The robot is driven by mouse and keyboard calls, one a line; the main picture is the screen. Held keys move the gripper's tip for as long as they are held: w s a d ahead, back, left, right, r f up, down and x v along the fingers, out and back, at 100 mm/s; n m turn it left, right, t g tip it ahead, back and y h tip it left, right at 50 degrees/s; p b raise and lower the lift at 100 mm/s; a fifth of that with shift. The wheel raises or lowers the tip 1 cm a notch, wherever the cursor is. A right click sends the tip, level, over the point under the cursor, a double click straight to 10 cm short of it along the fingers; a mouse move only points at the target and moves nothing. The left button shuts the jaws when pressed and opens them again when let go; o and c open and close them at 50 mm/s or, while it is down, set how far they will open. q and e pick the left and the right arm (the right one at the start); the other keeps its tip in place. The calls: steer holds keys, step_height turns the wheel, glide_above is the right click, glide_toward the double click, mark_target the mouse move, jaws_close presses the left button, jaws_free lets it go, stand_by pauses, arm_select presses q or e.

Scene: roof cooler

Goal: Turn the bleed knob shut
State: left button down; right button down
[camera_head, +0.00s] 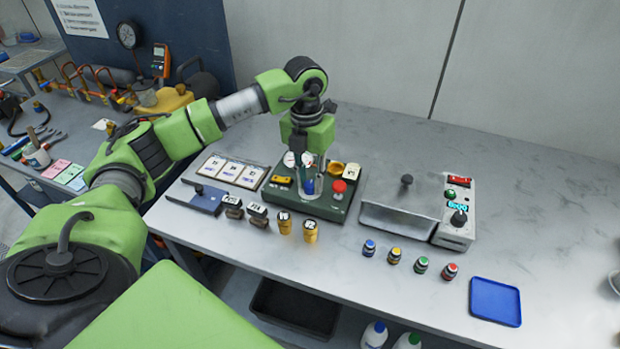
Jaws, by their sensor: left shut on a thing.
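A dark green panel box (330,207) stands on the grey bench. It carries two small round gauges, a red button (339,187), yellow parts and a blue knob (309,187). My left gripper (310,182) points straight down over the middle of the box. Its fingers are shut around the blue knob, which shows between them. The blue knob looks like the bleed knob, but I see no readable label on it. The fingers hide part of the knob, so its turn position cannot be told. My right gripper is not in view.
Right of the box stands a grey lidded unit (400,215) with a control panel. Small bottles (394,256) and a blue tray (495,301) lie in front. Yellow cylinders (310,232), black blocks and a card holder (232,170) are close by. The right bench is mostly clear.

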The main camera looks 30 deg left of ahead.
mark_target(308, 182)
arm_select(q)
steer(key=c, duration=1.8)
jaws_free()
steer(key=r, duration=1.2)
steer(key=shift+a+r, duration=0.1)
steer(key=shift+a, duration=0.2)
